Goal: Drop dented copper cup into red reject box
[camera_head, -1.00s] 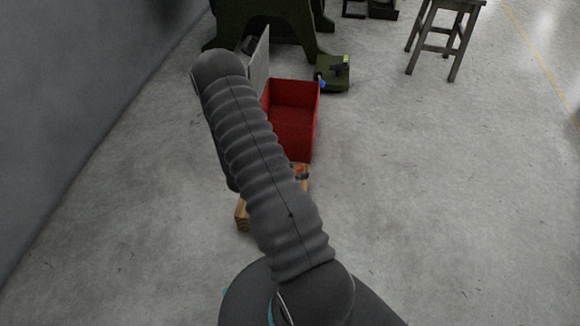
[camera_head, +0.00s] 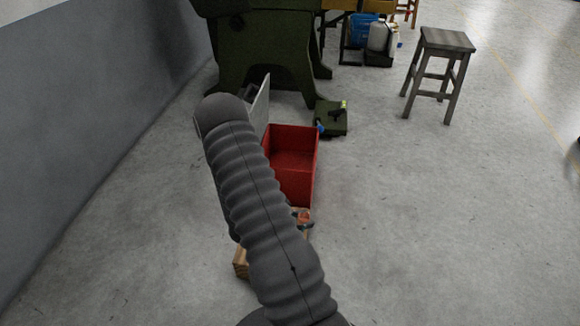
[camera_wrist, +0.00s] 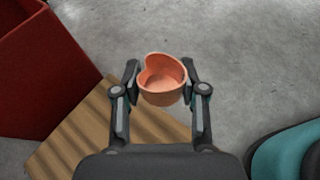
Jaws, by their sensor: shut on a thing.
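The dented copper cup (camera_wrist: 162,82) is between the fingers of my gripper (camera_wrist: 161,84) in the wrist view. My gripper is shut on it, and the cup's open mouth and inward-bent rim show. In the wrist view the red reject box (camera_wrist: 40,70) stands to the left of the cup, partly cut off by the frame. In the head view the red box (camera_head: 298,185) stands on the floor beyond my arm, its floor bare where I can see it.
A wooden block or pallet (camera_wrist: 80,135) lies under the gripper, beside the box. A grey panel (camera_head: 262,100) and a green case (camera_head: 332,120) stand near the box. A dark green machine (camera_head: 265,50) and a stool (camera_head: 440,70) are farther back.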

